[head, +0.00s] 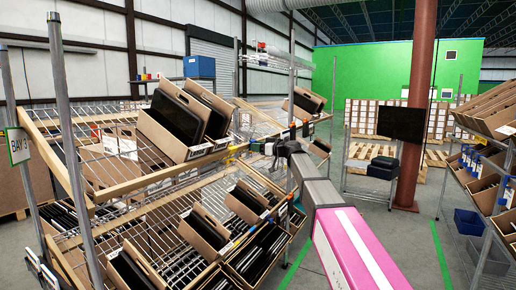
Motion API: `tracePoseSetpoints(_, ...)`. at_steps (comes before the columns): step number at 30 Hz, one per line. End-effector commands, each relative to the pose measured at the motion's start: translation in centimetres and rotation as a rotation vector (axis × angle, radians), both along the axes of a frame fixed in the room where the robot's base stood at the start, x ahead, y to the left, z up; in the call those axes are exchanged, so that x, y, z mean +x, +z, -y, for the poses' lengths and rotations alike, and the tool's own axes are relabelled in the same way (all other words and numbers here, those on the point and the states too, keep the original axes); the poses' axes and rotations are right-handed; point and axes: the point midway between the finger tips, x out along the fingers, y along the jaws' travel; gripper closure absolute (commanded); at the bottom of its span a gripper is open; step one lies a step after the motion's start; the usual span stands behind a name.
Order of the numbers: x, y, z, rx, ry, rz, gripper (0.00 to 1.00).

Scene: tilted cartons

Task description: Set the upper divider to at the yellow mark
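A wire rack stands on the left, with a tilted upper shelf (60,125) and a tilted lower shelf (150,226). Both carry open cartons. The upper shelf has a wooden front rail (150,180). A small yellow patch (238,149) shows near the right part of this rail; I cannot tell if it is the yellow mark. I cannot pick out the upper divider for certain. My gripper (268,149) is at the end of my pink and grey arm, near the right end of the upper shelf's front. Its fingers are too small to read.
Tilted cartons with dark flat items (175,117) fill the middle of the upper shelf. More cartons (205,230) stand below. A red-brown column (418,90) and another rack (490,170) are at right. Floor between the racks is clear.

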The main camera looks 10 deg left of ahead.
Motion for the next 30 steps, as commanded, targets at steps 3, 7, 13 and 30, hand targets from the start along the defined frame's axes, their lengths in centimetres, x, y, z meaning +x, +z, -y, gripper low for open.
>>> tracePoseSetpoints(3,-0.1,0.0,0.0,0.0,0.0,0.0,1.0)
tracePoseSetpoints(7,-0.9,0.0,-0.3,0.0,0.001,0.0,1.0)
tracePoseSetpoints(13,-4.7,-0.1,-1.7,0.0,0.004,0.0,1.0)
tracePoseSetpoints(30,-14.0,0.0,-5.7,0.0,0.003,-0.001,1.0)
